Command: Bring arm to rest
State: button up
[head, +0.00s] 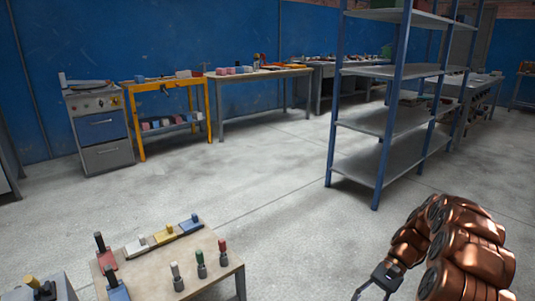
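My copper-coloured arm (462,250) is folded at the lower right of the head view. My gripper (372,294) hangs below it at the bottom edge, pointing down and left. Its two dark fingers look spread apart, with bare floor showing between them. Nothing shows between the fingers, though their tips reach the picture's bottom edge. The gripper is right of the near wooden table (222,272) and apart from it.
The near table holds several coloured handled blocks and three small knobbed pieces. A blue-post metal shelf (385,120) stands at the right. A grey cabinet (100,130), a yellow bench (165,105) and workbenches (262,73) line the blue wall. The middle floor is clear.

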jog(key=s+a+r+n+h+p, duration=0.1)
jog(key=s+a+r+p, duration=0.15)
jog(key=r, duration=0.55)
jog(key=s+a+r+n+h+p, duration=0.1)
jog(key=s+a+r+p, duration=0.2)
jog(key=r, duration=0.5)
jog(key=s+a+r+n+t+h+p, duration=0.1)
jog(key=s+r+n+t+h+p, duration=0.3)
jog(key=s+r+p, duration=1.9)
jog(key=shift+a+r+n+t+h, duration=0.35)
jog(key=shift+r+h, duration=1.05)
jog(key=shift+r, duration=0.6)
jog(key=shift+c, duration=0.8)
